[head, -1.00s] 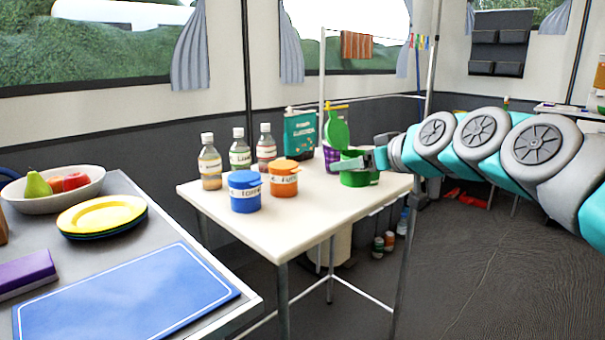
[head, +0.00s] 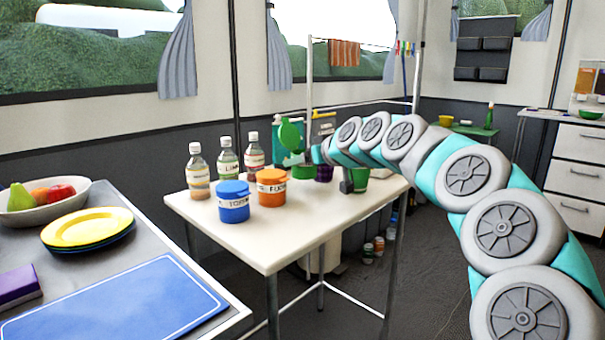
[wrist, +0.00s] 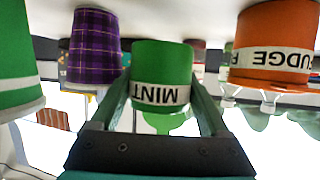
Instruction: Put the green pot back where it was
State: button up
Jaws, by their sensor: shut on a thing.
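The green pot (head: 302,172) is at the back of the white table (head: 262,246), with its round green lid (head: 290,135) standing open above it. My gripper (head: 306,157) is shut on it. In the wrist view, which is upside down, the green pot (wrist: 163,65) with its MINT label sits between the two fingers (wrist: 163,102). Its base looks a little above the table top, though the head view does not show this clearly. My arm hides part of the pot in the head view.
An orange FUDGE pot (head: 271,188) and a blue pot (head: 233,203) stand in front of several bottles (head: 228,158). A purple plaid cup (head: 324,173) and a green cup (head: 360,180) stand right of the pot. A teal box (head: 283,127) is behind. The table's front is clear.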

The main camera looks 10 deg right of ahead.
aim_at(302, 172)
jog(key=shift+w, duration=0.2)
jog(key=shift+a+f, duration=0.1)
jog(key=shift+f, duration=1.65)
jog(key=shift+f, duration=0.15)
jog(key=o, duration=1.2)
jog(key=shift+r, duration=0.25)
jog(key=v, duration=1.2)
